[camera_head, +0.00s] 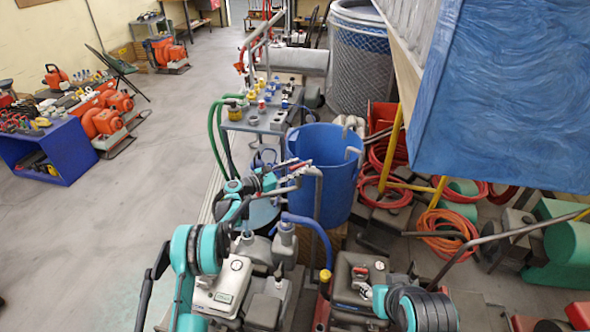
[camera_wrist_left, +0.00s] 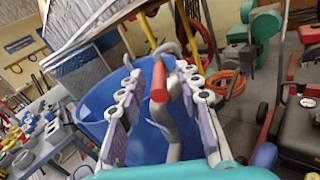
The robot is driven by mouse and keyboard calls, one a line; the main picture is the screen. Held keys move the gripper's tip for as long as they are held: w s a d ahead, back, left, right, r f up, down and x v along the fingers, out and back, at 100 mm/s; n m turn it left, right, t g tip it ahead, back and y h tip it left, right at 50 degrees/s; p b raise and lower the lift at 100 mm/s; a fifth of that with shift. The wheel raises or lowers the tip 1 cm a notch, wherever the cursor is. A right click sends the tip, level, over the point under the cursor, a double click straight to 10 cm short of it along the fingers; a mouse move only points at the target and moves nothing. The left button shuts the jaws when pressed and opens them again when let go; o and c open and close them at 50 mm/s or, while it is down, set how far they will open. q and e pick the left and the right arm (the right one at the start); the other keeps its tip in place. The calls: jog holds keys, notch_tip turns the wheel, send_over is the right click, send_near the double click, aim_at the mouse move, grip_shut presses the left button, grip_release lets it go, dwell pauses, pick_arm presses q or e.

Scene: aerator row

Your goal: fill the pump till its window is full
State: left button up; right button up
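My left gripper (camera_head: 287,176) is beside the blue tub (camera_head: 325,150), near the top of a grey bent pipe (camera_head: 317,195). In the left wrist view its two fingers (camera_wrist_left: 160,88) stand apart. A red handle (camera_wrist_left: 159,82) on a grey pipe shows between them, with a gap at each side. A white-topped machine (camera_head: 222,286) and a dark grey machine (camera_head: 360,282) stand in front; which is the pump, and how full its window is, I cannot tell. My right arm is at the bottom right; its gripper (camera_head: 364,289) is small and unclear.
A blue panel (camera_head: 505,100) hangs at the upper right. The left floor (camera_head: 90,235) is largely clear.

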pick_arm(q)
grip_shut()
jog(key=shift+d, duration=0.1)
